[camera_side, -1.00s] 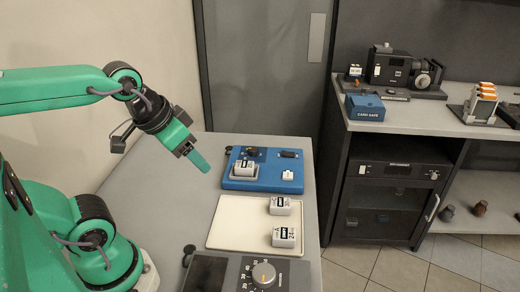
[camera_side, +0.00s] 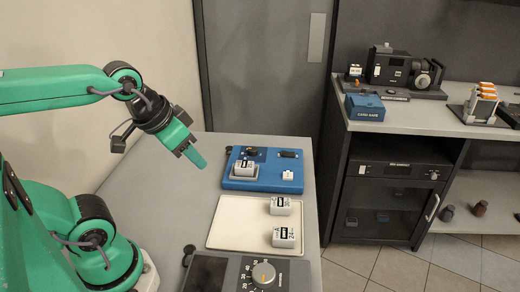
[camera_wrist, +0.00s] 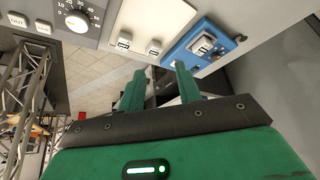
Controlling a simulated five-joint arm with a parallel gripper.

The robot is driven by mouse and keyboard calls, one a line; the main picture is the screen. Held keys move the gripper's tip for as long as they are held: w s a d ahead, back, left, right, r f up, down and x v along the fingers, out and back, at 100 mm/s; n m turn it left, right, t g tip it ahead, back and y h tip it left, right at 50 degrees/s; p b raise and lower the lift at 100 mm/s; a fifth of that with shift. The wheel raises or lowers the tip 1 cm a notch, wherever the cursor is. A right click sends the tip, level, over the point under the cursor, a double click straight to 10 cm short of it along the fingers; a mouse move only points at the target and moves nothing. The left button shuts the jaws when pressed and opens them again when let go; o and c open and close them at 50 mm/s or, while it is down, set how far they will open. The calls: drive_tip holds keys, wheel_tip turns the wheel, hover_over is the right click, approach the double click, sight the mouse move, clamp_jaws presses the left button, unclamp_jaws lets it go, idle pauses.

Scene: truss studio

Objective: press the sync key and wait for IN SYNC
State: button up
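The blue unit (camera_side: 240,184) lies on the grey table. It has a small white key (camera_side: 288,175) at its front right, a dark display (camera_side: 289,153) at its back right and a pale boxy block (camera_side: 245,168) seated at its left. The key's lettering and any text on the display are too small to read. My gripper (camera_side: 203,168) hangs in the air to the left of the blue unit, apart from it. In the wrist view my gripper (camera_wrist: 160,70) has its two green fingers apart, with nothing between them. The blue unit (camera_wrist: 180,52) shows beyond the fingers there.
A cream tray (camera_side: 228,236) with two white blocks (camera_side: 280,206) lies in front of the blue unit. A grey panel with a dial (camera_side: 263,273) is at the table's near end. A shelf counter (camera_side: 420,118) with camera gear stands at the right, across a floor gap.

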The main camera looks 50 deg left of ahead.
clamp_jaws()
idle(1.4)
